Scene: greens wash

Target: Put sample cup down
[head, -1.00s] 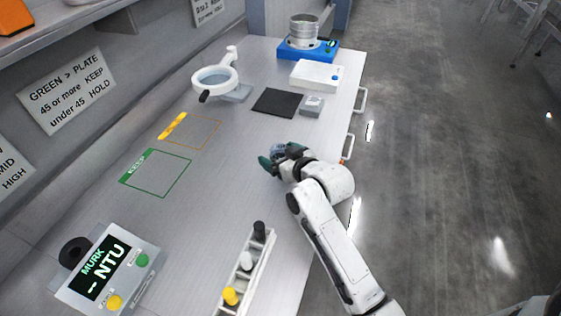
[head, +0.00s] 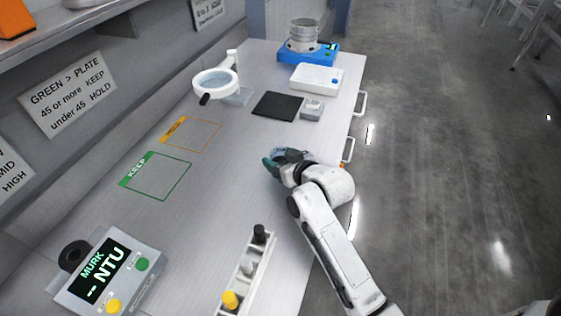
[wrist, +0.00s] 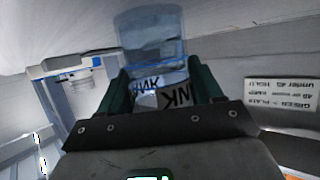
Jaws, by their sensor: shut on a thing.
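My gripper (head: 287,158) is over the right part of the bench in the head view, with its green fingers shut on the sample cup. In the wrist view the sample cup (wrist: 152,45) is a clear, bluish cup with dark lettering on a white band, held between the two green fingers (wrist: 160,90). In the head view the cup is mostly hidden by my gripper. I cannot tell whether its base touches the bench.
The bench (head: 225,215) is clear around my gripper. A green KEEP outline (head: 187,180) and an orange outline (head: 219,135) lie left. A black mat (head: 277,105), magnifier (head: 216,82), white scale (head: 317,76) and blue sieve shaker (head: 308,52) stand behind. A turbidity meter (head: 105,272) and vial rack (head: 243,272) are in front.

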